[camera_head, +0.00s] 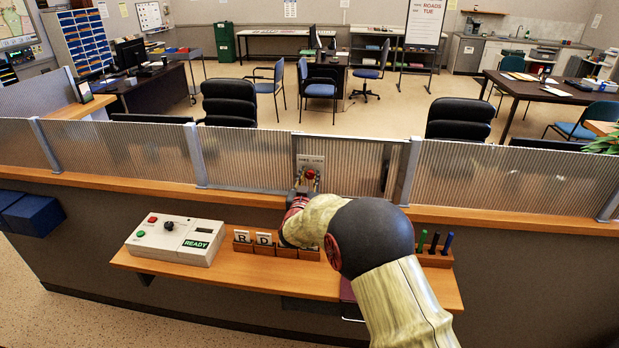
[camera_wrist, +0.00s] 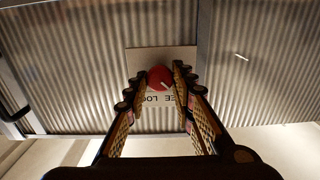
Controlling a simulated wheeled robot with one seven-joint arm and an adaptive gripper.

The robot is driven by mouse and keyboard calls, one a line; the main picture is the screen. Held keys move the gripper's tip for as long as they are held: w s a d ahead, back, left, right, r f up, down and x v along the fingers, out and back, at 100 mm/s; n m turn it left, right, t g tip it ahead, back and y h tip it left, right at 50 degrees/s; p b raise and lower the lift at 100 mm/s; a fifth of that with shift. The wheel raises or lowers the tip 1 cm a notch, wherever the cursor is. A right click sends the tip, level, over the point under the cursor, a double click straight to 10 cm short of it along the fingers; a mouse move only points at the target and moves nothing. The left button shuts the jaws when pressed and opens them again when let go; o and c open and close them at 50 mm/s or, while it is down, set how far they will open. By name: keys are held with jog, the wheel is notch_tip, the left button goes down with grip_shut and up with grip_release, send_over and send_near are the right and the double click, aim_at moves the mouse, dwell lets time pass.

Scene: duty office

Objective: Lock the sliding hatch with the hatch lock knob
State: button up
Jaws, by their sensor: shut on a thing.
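The hatch lock knob (camera_wrist: 159,78) is red with a pale pointer line, on a light plate (camera_wrist: 137,59) with partly covered lettering. In the wrist view the fingertips of my gripper (camera_wrist: 155,82) are on both sides of the knob, closed on it. In the head view the knob (camera_head: 310,174) shows red on its plate (camera_head: 311,162), with my gripper (camera_head: 305,183) just below and in front. The sliding hatch (camera_head: 352,166) is a ribbed translucent panel with a dark upright handle (camera_head: 384,173) at its right. My arm hides part of the counter below.
A wooden shelf (camera_head: 230,278) holds a control box (camera_head: 174,240) with a green READY sign, a card holder (camera_head: 270,250) and a pen holder (camera_head: 436,257). Ribbed panels (camera_head: 115,150) run along the counter. Office chairs and desks stand behind them.

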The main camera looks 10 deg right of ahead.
grip_shut()
jog(key=shift+f+m+b, duration=0.1)
jog(key=shift+m+b, duration=0.2)
jog(key=shift+b, duration=0.15)
jog(key=shift+f+m+b, duration=0.1)
jog(key=shift+m+b, duration=0.7)
jog(key=shift+b, duration=0.45)
jog(key=m+b, duration=0.3)
jog(key=b, duration=0.1)
jog(key=m+b, duration=0.4)
jog(key=shift+d+f, duration=0.15)
jog(key=m+b, duration=0.5)
jog(key=b, duration=0.1)
jog(key=m+b, duration=0.3)
jog(key=shift+m, duration=0.3)
jog(key=o, duration=0.9)
grip_release()
jog(key=shift+c, duration=0.2)
